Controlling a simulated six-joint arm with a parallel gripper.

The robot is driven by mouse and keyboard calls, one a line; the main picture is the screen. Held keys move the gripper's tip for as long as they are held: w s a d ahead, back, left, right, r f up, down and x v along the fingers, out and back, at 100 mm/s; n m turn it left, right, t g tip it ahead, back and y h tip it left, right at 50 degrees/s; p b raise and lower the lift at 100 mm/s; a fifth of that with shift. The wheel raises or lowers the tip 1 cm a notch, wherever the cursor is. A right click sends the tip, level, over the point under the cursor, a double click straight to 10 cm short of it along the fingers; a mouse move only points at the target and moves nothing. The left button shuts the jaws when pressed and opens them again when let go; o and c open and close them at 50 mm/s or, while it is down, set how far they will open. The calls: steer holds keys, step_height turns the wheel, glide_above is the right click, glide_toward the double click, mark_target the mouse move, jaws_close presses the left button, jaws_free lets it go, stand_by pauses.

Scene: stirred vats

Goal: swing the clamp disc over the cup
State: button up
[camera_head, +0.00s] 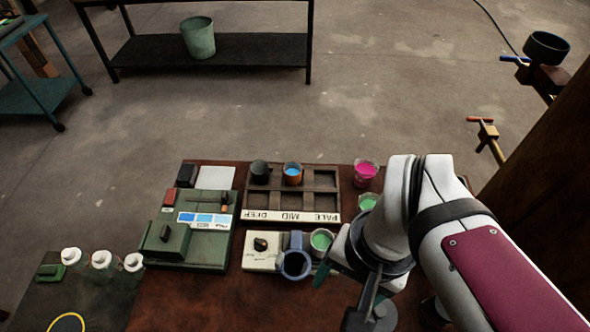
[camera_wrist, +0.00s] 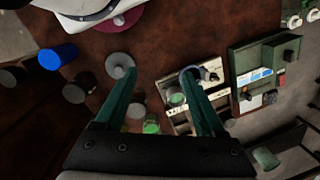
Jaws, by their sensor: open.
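A blue-grey ring with a short arm, which looks like the clamp disc (camera_head: 286,271), is beside the white knobbed unit (camera_head: 259,251). In the wrist view the ring (camera_wrist: 188,71) is at the right fingertip; contact cannot be told. A clear cup of green liquid (camera_head: 321,239) stands just right of the ring, apart from its opening. It also shows in the wrist view (camera_wrist: 175,97), between the fingers. My gripper (camera_wrist: 160,73) is open, its teal fingers apart with nothing seen held. In the head view my arm hides most of it.
A dark labelled rack (camera_head: 290,215) with a blue-filled cup lies behind. Pink (camera_head: 366,172) and green (camera_head: 367,203) cups stand right of it. A green instrument (camera_head: 193,233) is left. A grey disc (camera_wrist: 120,65) lies near the left fingertip.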

mark_target(279, 257)
steer(key=shift+n+h, duration=0.5)
steer(key=w+a, duration=0.1)
steer(key=w+a+r, duration=0.1)
steer(key=w, duration=0.1)
steer(key=w+a+r, duration=0.1)
steer(key=shift+w+a+r, duration=0.15)
steer(key=shift+w+a, duration=0.2)
steer(key=shift+w, duration=0.05)
steer(key=shift+c, duration=1.2)
steer(key=shift+n+h, duration=0.3)
steer(key=w+a, duration=0.1)
steer(key=a, duration=0.1)
steer(key=w+a+r, duration=0.1)
steer(key=a, duration=0.1)
steer(key=w+a, duration=0.2)
steer(key=shift+r, duration=0.15)
steer(key=shift+c, duration=0.6)
step_height(279, 257, down, 16)
steer(key=shift+w+a+r, duration=0.1)
steer(key=shift+w+r, duration=0.05)
steer(key=shift+r, duration=0.1)
jaws_close()
